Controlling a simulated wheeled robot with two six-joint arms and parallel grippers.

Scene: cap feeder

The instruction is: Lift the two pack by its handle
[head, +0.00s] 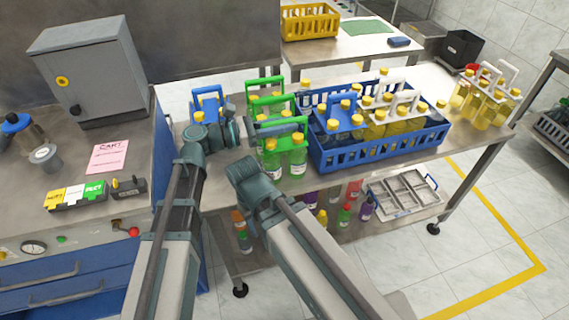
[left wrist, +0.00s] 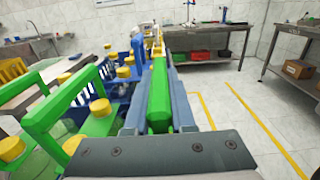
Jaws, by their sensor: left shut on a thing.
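A two pack of green bottles (head: 297,157) with yellow caps and a green handle is at the front of the steel table, left of the blue crate. My left gripper (head: 278,127) is shut on its handle from the left. In the left wrist view the green handle (left wrist: 160,95) lies between the fingers of my left gripper (left wrist: 158,110). I cannot tell whether the bottle bottoms touch the table. Another green pack (head: 268,87) stands just behind, and a blue-handled pack (head: 208,100) stands to the left. My right gripper is not in view.
The blue crate (head: 375,158), close on the right, holds packs with blue and white handles. Yellow bottle packs (head: 485,98) stand at the table's right end. A lower shelf holds loose bottles and a grey divided tray (head: 405,193). A grey cabinet (head: 95,75) stands left.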

